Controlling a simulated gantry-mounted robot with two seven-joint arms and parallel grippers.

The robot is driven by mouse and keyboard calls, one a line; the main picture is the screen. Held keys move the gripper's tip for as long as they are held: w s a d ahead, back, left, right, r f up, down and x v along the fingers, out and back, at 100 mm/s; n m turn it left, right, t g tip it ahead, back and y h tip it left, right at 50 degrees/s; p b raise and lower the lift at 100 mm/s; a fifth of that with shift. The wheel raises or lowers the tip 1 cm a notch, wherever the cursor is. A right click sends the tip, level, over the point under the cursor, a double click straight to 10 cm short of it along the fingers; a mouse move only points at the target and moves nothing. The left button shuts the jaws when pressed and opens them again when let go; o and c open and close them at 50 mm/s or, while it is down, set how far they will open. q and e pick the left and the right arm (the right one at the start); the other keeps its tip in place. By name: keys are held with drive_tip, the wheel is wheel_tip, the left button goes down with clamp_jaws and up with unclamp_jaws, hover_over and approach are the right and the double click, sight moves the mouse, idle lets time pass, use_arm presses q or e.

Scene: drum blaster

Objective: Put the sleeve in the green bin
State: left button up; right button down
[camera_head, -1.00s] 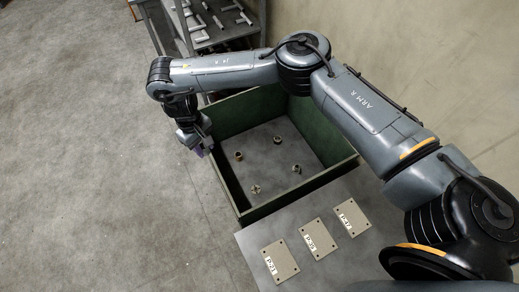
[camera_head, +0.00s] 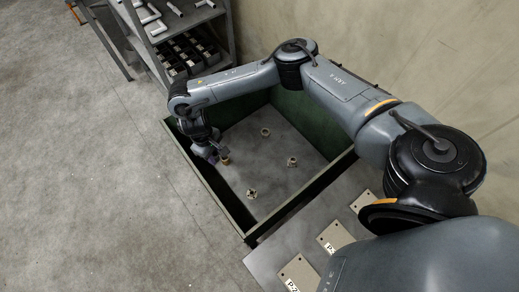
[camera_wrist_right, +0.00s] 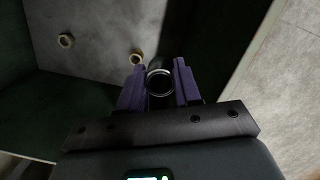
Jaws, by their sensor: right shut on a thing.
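The sleeve (camera_wrist_right: 160,83), a grey metal ring, is held between the purple fingers of my right gripper (camera_wrist_right: 159,84) in the right wrist view. In the head view my right gripper (camera_head: 217,158) points down inside the left part of the green bin (camera_head: 207,187), and the sleeve cannot be made out there. The bin is an open box with dark green walls and a grey floor. I cannot tell how high the sleeve is above that floor. My left gripper is not in view.
A brass ring (camera_head: 226,161) lies on the bin floor close to my right gripper. Several other small fittings, such as a ring (camera_head: 265,132), lie spread on the floor. A shelf rack (camera_head: 165,30) stands behind the bin. A table with labelled plates (camera_head: 335,237) is in front.

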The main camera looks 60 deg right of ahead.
drive_tip(key=s+d+f+m+b, duration=0.2)
drive_tip(key=s+d+f+b, duration=1)
drive_tip(key=s+d+f, duration=0.8)
drive_tip(key=b, duration=0.6)
hover_over(261, 163)
drive_tip(key=s, duration=0.1)
drive_tip(key=f, duration=0.5)
drive_tip(key=shift+d+f, duration=0.2)
drive_tip(key=shift+f, duration=0.1)
drive_tip(key=shift+w+a+f+b, duration=0.15)
drive_tip(key=shift+w+f+b, duration=0.15)
drive_tip(key=shift+w, duration=0.35)
wheel_tip(261, 163, down, 4)
drive_tip(key=b, duration=0.3)
drive_tip(key=c, duration=0.8)
unclamp_jaws()
